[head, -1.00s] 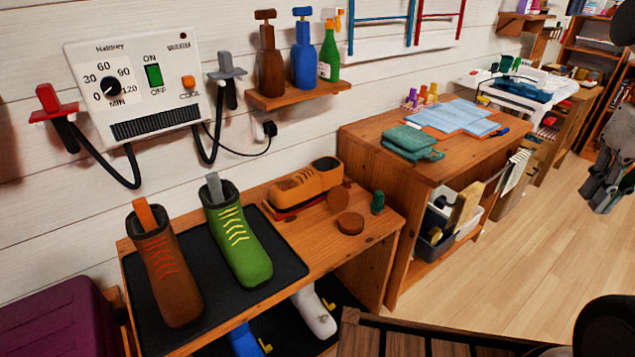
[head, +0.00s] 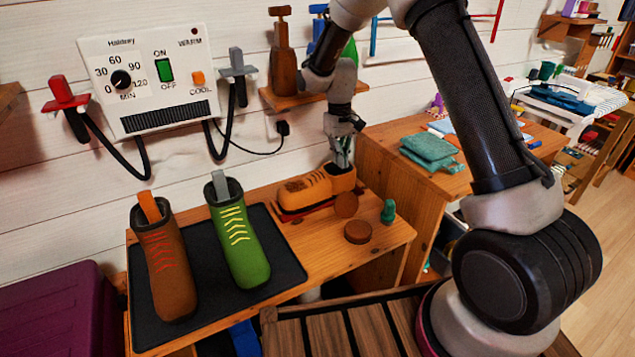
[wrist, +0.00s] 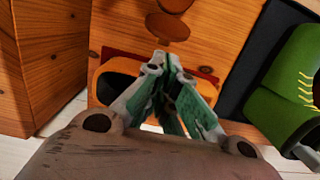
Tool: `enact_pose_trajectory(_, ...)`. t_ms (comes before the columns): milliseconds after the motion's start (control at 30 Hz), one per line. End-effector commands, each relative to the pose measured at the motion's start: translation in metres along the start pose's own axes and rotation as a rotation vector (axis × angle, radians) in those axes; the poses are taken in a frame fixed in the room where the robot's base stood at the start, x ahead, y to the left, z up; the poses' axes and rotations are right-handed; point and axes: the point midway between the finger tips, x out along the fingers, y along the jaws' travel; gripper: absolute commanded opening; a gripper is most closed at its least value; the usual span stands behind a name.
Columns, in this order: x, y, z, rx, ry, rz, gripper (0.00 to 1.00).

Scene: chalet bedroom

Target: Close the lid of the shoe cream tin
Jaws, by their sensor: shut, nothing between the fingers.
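The shoe cream tin (head: 358,232) is a small round brown tin on the wooden bench top, right of the orange shoe. Its lid (head: 346,205), a brown disc, stands tilted up at the tin's back edge, so the tin is open. In the wrist view the lid (wrist: 168,27) is near the top, with the tin (wrist: 175,4) cut off by the frame edge. My gripper (head: 342,162) is shut and empty, pointing down behind the lid, over the ankle end of the orange shoe. In the wrist view its fingertips (wrist: 163,62) are apart from the lid.
The orange shoe (head: 305,190) lies on a red base behind the tin. A small green object (head: 388,211) stands right of the tin. Brown (head: 163,270) and green (head: 240,245) boots stand on a black mat at the left. A wooden cabinet (head: 385,165) rises at the right.

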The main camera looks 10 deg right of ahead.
Motion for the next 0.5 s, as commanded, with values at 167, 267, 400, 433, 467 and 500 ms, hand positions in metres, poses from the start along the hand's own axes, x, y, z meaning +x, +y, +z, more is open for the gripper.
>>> enact_pose_trajectory(167,0.012,0.0,-0.005,-0.007,0.015,0.001,0.0)
enact_pose_trajectory(267,0.028,0.0,-0.005,-0.007,0.014,0.001,0.0)
enact_pose_trajectory(400,0.055,0.001,-0.005,-0.007,0.013,0.001,0.0)
enact_pose_trajectory(433,0.06,0.001,-0.005,-0.007,0.013,0.001,0.0)
enact_pose_trajectory(467,0.066,0.001,-0.005,-0.007,0.013,0.001,0.0)
enact_pose_trajectory(500,0.072,0.001,-0.005,-0.006,0.013,0.001,0.0)
